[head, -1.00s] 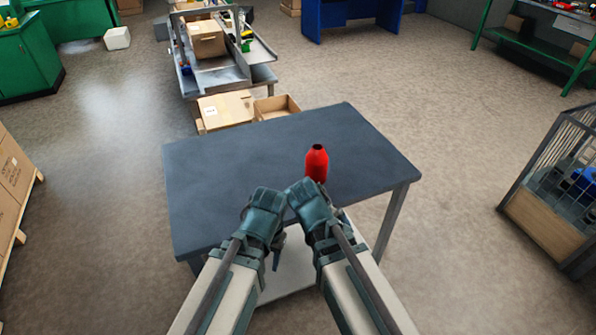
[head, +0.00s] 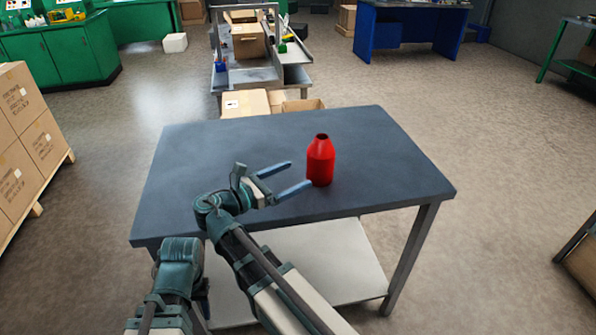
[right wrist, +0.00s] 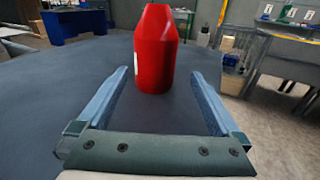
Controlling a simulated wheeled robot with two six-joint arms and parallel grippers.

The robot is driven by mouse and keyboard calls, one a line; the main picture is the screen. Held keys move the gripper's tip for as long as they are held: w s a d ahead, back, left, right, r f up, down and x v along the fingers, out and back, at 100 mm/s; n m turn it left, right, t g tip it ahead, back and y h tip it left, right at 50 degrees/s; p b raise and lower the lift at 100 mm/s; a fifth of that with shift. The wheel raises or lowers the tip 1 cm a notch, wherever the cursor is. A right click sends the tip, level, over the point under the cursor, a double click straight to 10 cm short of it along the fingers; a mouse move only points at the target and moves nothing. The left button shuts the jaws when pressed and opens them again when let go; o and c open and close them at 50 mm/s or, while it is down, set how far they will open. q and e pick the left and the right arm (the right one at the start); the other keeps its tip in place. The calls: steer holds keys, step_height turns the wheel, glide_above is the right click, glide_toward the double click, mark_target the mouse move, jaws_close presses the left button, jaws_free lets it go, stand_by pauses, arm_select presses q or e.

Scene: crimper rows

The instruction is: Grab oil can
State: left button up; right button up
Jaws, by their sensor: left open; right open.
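The red oil can (head: 320,163) stands upright on the dark tabletop, right of its middle. In the right wrist view the can shows between the finger ends, with clear gaps on both sides. My left gripper (head: 204,288) is at the table's front left edge, away from the can, and its fingers are mostly hidden.
The dark table (head: 390,150) is otherwise clear, with a pale lower shelf (head: 340,265). Cardboard boxes (head: 250,103) and a metal cart (head: 290,75) stand behind it. Stacked cartons (head: 30,135) are at the left. Open floor lies to the right.

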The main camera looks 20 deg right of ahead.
mark_target(329, 157)
steer(key=shift+w+a+r+n, duration=0.1)
steer(key=shift+w+a+n, duration=0.15)
steer(key=shift+n, duration=0.05)
steer(key=x, duration=1.4)
steer(key=shift+r, duration=0.15)
steer(key=shift+a, duration=0.1)
steer(key=c, duration=1.3)
